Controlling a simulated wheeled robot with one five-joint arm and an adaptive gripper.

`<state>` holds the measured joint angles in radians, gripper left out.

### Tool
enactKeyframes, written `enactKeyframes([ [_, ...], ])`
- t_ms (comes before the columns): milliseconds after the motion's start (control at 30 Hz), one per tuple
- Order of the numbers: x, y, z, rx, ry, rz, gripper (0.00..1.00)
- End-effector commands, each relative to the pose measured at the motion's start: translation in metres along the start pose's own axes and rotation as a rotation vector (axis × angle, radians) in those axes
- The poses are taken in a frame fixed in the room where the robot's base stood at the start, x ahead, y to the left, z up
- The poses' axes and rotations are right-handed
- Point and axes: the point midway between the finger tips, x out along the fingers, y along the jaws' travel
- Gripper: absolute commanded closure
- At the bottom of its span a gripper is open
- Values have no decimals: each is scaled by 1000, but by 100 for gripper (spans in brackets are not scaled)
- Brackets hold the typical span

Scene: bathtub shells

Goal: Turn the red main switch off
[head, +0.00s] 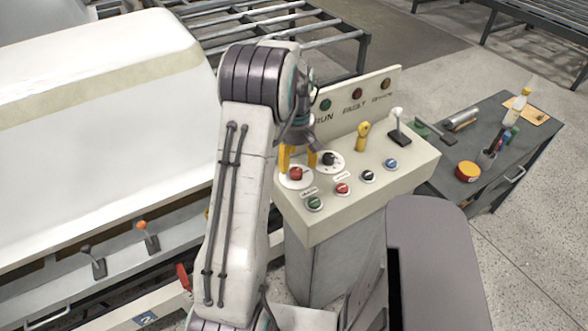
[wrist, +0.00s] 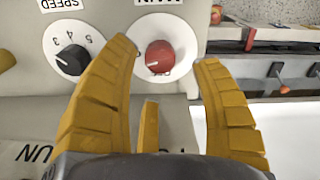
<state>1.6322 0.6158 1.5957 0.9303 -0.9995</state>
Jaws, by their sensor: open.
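The red main switch (head: 296,173) is a round knob on a white disc at the left end of the control panel's top. In the wrist view the red main switch (wrist: 160,56) lies between the two fingertips, under a partly cut-off label. Its pale pointer mark lies slantwise. My gripper (head: 298,164) is open, pointing down over the switch, with one yellow finger on each side. In the wrist view my gripper (wrist: 166,52) shows gaps between both fingers and the knob. I cannot tell how far down the tips reach beside it.
A black speed dial (head: 328,158) sits close beside the switch; it also shows in the wrist view (wrist: 71,57). Several push buttons, a yellow key-like handle (head: 362,136) and a white-knobbed lever (head: 397,118) share the panel. A white tub shell (head: 100,110) stands left.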

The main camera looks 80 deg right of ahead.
Motion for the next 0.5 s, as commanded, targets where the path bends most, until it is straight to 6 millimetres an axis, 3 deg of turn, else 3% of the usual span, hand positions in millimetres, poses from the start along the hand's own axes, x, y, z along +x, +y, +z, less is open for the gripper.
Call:
enactKeyframes([
  [200, 26, -1, 0, 0, -2, -3, 41],
  [500, 42, -1, 0, 0, -1, -1, 41],
])
